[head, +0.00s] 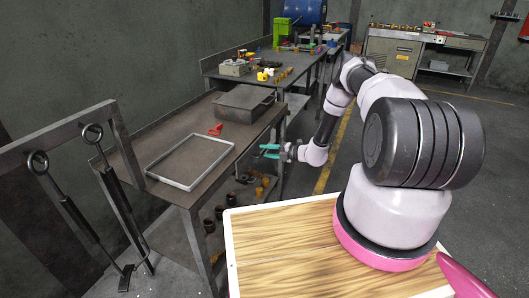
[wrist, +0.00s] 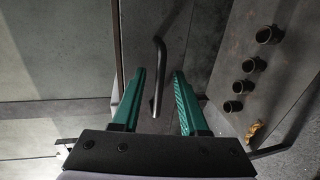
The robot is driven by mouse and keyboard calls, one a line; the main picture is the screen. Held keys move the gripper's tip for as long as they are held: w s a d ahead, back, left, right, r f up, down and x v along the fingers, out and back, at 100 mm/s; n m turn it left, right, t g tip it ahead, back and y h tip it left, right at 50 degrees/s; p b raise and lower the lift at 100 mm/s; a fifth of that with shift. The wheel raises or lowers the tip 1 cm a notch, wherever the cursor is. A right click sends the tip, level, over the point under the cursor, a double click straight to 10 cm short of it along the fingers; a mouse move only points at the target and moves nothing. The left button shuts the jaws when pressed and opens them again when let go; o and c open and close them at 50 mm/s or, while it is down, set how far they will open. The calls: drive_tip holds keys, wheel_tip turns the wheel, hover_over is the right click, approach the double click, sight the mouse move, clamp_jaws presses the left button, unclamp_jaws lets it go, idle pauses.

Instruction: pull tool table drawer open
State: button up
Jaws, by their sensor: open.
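The tool table (head: 205,150) stands left of centre in the head view. My gripper (head: 268,151) is beside its right-hand edge, with teal fingers apart. In the wrist view my gripper (wrist: 158,100) is open, and a dark bent bar handle (wrist: 159,70) shows in the gap between the fingers. The handle stands on a dark grey panel that looks like the drawer front (wrist: 180,22). I see no finger pressed on the handle; how deep it sits between them I cannot tell. The drawer's opening is not visible, and the handle is not discernible in the head view.
A metal frame (head: 160,181), a red item (head: 216,130) and a dark box (head: 243,103) lie on the table. Several dark cylinders (wrist: 254,65) stand on the lower shelf. Floor at right is open.

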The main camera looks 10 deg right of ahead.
drive_tip(key=shift+w+a+f, duration=0.1)
drive_tip(key=shift+w+a, duration=0.2)
drive_tip(key=shift+a, duration=0.15)
clamp_jaws()
idle(1.2)
